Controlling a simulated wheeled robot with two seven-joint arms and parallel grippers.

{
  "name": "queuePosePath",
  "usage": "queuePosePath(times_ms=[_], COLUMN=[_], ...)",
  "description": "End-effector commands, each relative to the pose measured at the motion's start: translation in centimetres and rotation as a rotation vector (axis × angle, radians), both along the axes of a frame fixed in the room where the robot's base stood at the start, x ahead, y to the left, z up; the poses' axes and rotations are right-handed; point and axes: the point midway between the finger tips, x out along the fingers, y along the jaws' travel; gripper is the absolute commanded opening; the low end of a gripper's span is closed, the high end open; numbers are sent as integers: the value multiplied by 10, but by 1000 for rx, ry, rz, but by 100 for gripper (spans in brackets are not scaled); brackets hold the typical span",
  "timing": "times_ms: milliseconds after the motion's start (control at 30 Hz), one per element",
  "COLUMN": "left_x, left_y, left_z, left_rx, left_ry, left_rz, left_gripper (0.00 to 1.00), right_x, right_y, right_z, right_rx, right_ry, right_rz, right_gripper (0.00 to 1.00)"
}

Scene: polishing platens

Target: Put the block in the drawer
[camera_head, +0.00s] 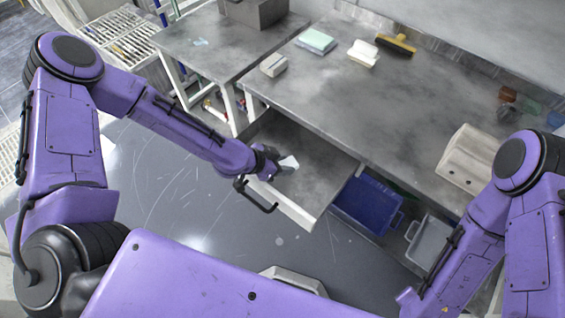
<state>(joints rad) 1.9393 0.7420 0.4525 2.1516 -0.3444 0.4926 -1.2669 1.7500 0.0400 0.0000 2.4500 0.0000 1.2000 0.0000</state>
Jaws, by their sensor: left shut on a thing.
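The drawer (325,172) under the long grey bench is pulled open, and the visible part of its floor is bare. Its pale front panel (292,208) carries a dark handle (257,197). My left gripper (283,162) is over the drawer's left front part, just behind the front panel, and is shut on a small white block (290,163). Its fingers hide part of the block; I cannot tell whether the block touches the drawer floor. My right arm comes in at the right, but its gripper is not visible.
On the bench (400,120) are a grey-beige block (273,66), a pale green stack (316,40), a white object (363,53), a yellow-handled brush (396,44) and a beige box (467,158). A blue bin (367,203) and grey bin (428,243) stand below, right of the drawer.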

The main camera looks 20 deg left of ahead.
Motion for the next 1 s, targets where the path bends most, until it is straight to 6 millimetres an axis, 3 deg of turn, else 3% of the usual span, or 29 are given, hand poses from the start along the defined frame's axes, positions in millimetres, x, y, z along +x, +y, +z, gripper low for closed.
queuePosePath(times_ms=[33, 100, 433, 533, 800, 1000], left_x=[0, 0, 0, 0, -36, -55], left_y=[0, 0, 0, 1, 36, 53], left_z=[1, 1, 6, 23, 71, 94], left_rx=[0, 0, -1, -3, -1, 0], left_ry=[0, 0, 0, 0, -6, -4], left_rz=[0, 0, 2, 4, 4, 2], left_gripper=[45, 67, 67, 67, 67, 67], right_x=[0, 0, 0, 0, 0, 0], right_y=[0, 0, 0, 0, 0, 0], right_z=[1, 1, 5, 20, 29, 39], right_rx=[0, 0, 0, 0, 0, 0], right_ry=[0, 0, 0, 0, 0, 0], right_rz=[0, 0, 0, 0, 0, 0], right_gripper=[43, 43, 43, 43, 43, 43])
